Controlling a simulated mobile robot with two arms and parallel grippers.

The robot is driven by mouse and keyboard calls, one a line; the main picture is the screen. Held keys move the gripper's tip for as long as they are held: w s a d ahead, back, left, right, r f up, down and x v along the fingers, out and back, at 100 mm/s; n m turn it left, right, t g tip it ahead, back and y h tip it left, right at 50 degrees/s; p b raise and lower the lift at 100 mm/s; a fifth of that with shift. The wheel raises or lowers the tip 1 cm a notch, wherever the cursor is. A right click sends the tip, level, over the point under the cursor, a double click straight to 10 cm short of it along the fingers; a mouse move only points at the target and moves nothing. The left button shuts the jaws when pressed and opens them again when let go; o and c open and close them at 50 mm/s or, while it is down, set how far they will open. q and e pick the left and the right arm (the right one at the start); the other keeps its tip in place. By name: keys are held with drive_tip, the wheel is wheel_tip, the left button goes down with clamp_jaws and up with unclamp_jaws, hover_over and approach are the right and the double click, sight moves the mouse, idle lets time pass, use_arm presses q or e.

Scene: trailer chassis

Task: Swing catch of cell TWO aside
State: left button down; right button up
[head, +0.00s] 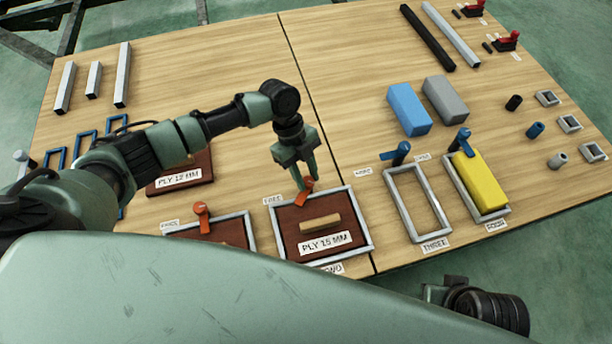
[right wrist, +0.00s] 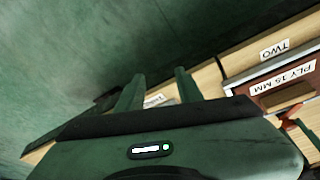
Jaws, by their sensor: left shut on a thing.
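Cell TWO is a grey frame (head: 364,236) holding a brown board (head: 290,229) with a pale wooden grip and a "PLY 15 MM" label. Its orange catch (head: 304,197) stands at the middle of the frame's far side. My left gripper (head: 306,184) reaches down from above and is shut on this catch; its fingers partly cover it. In the right wrist view the board (right wrist: 285,86) and the "TWO" label show at the right. My right gripper (right wrist: 160,92) is open, its two fingers apart with nothing between them.
Left of cell TWO is another frame (head: 250,236) with an orange catch (head: 201,216). To the right are the empty cell THREE (head: 392,203) and a cell with a yellow block (head: 480,181), both with blue catches. Blue (head: 408,108) and grey (head: 445,97) blocks lie behind them.

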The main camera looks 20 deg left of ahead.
use_arm(q)
drive_tip(key=shift+w+d+m+g, duration=0.1)
drive_tip(key=shift+m+g, duration=0.2)
drive_tip(key=shift+m, duration=0.6)
drive_tip(key=m+g+y+b, duration=0.1)
drive_tip(key=m, duration=0.2)
drive_tip(key=shift+d+m+y, duration=0.1)
drive_tip(key=shift+m+y, duration=0.2)
drive_tip(key=shift+m, duration=0.1)
drive_tip(key=shift+m+y+b, duration=0.5)
drive_tip(key=shift+m+y, duration=0.2)
drive_tip(key=shift+m, duration=1.2)
use_arm(e)
drive_tip(key=shift+s+d+f, duration=0.1)
drive_tip(key=shift+s+f, duration=0.05)
drive_tip(key=shift+s, duration=0.15)
use_arm(q)
drive_tip(key=shift+g, duration=0.3)
drive_tip(key=c, duration=1.1)
unclamp_jaws()
drive_tip(key=shift+r, duration=0.1)
drive_tip(key=p+v, duration=0.1)
drive_tip(key=v, duration=0.6)
drive_tip(key=shift+w+r, duration=0.15)
drive_tip(key=shift+r, duration=0.15)
use_arm(e)
drive_tip(key=shift+r, duration=0.7)
